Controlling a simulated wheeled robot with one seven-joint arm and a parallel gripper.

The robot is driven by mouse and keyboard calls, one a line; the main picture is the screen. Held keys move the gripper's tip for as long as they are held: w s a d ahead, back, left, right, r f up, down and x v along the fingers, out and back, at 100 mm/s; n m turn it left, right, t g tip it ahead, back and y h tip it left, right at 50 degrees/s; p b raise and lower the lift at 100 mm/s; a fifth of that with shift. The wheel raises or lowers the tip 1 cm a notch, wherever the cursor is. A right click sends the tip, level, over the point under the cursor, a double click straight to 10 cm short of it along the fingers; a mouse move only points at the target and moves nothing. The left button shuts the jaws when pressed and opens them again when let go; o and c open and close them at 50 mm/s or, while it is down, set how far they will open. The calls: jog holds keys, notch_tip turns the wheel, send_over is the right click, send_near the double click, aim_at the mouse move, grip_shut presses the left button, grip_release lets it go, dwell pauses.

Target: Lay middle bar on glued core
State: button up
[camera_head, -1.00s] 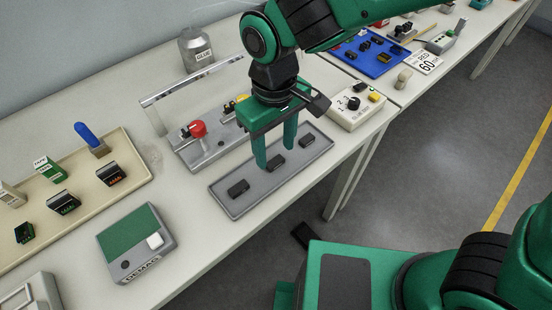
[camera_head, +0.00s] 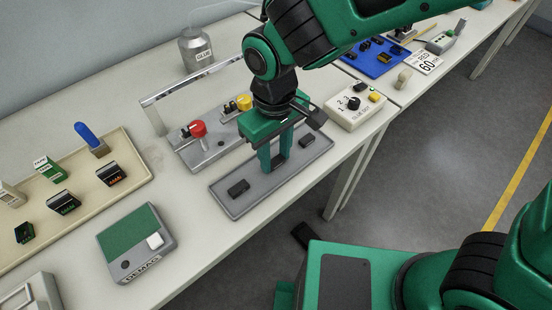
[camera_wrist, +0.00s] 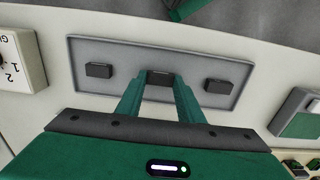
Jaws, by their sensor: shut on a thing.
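The middle bar (camera_wrist: 160,77) is a small dark block in the centre of the grey tray (camera_wrist: 190,52), between two similar bars. My gripper (camera_head: 274,167) reaches down into the tray (camera_head: 255,201), its green fingers closed on the middle bar's two ends. In the head view the fingers mostly hide that bar. In the wrist view my gripper (camera_wrist: 158,85) has one finger on each side of it. I cannot make out a glued core for certain; a grey fixture (camera_head: 210,156) with red and yellow knobs stands behind the tray.
Two dark bars (camera_head: 238,188) (camera_head: 307,141) lie at the tray's ends. A dial box (camera_head: 355,108) is to the right, a DEMAG box (camera_head: 137,243) to the front left. A beige tray (camera_head: 137,165) and a glue jar (camera_head: 196,49) stand further off.

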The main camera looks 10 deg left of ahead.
aim_at(275, 162)
jog(key=shift+r, duration=2.45)
jog(key=shift+s, duration=0.1)
